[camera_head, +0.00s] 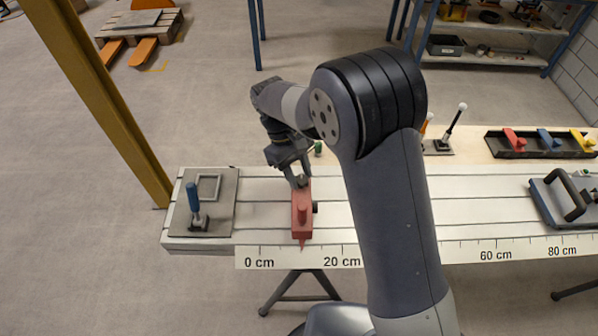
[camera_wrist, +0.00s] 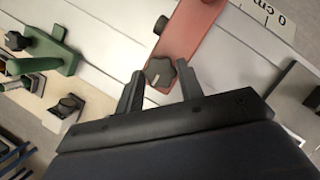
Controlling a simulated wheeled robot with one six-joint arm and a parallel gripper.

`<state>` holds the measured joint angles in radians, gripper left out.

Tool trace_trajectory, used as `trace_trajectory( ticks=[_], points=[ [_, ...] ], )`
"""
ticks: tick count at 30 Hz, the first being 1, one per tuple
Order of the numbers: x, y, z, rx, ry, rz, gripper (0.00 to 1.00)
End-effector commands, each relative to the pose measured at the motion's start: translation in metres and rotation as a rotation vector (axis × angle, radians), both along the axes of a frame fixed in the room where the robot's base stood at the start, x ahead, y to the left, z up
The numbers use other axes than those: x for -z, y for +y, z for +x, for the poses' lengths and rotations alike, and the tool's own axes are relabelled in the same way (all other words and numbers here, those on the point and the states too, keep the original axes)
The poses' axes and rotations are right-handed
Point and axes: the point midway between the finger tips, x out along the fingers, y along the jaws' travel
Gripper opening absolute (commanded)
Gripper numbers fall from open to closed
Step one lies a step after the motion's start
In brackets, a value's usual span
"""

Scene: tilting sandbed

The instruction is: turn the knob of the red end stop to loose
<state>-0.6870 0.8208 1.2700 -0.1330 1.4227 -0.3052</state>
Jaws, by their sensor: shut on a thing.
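The red end stop (camera_head: 302,218) sits across the white slotted bed near its left end, its pointer between the 0 cm and 20 cm marks. In the wrist view its red body (camera_wrist: 188,32) runs to the upper right. Its dark lobed knob (camera_wrist: 158,73) with a pale line mark is at the near end. My gripper (camera_head: 299,184) reaches down onto that end of the stop. In the wrist view the fingers (camera_wrist: 160,78) stand on either side of the knob, shut on it. The head view barely shows the knob behind the fingers.
A grey plate with a blue-handled lever (camera_head: 194,200) lies at the left. A green part (camera_wrist: 52,52) is behind the bed. A grey handled device (camera_head: 565,198) stands at the right, and a black tray (camera_head: 520,153) with coloured pieces behind it. My arm hides the middle of the bed.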

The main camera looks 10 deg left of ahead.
Motion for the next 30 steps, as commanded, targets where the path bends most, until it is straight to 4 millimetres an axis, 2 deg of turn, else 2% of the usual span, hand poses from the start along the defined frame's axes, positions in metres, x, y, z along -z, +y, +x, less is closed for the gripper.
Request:
trace_trajectory(
  ticks=[3, 4, 12, 22, 26, 30],
  points=[
    [0.000, 0.000, 0.000, -0.001, -0.001, 0.001, 0.13],
    [0.000, 0.000, 0.000, -0.001, -0.001, 0.001, 0.36],
    [0.000, 0.000, 0.000, 0.000, 0.000, 0.000, 0.57],
    [-0.006, 0.003, 0.002, 0.000, -0.002, 0.002, 0.57],
    [-0.024, 0.010, 0.006, -0.001, -0.004, 0.003, 0.57],
    [-0.052, 0.020, 0.012, -0.001, -0.004, 0.003, 0.57]
  ],
)
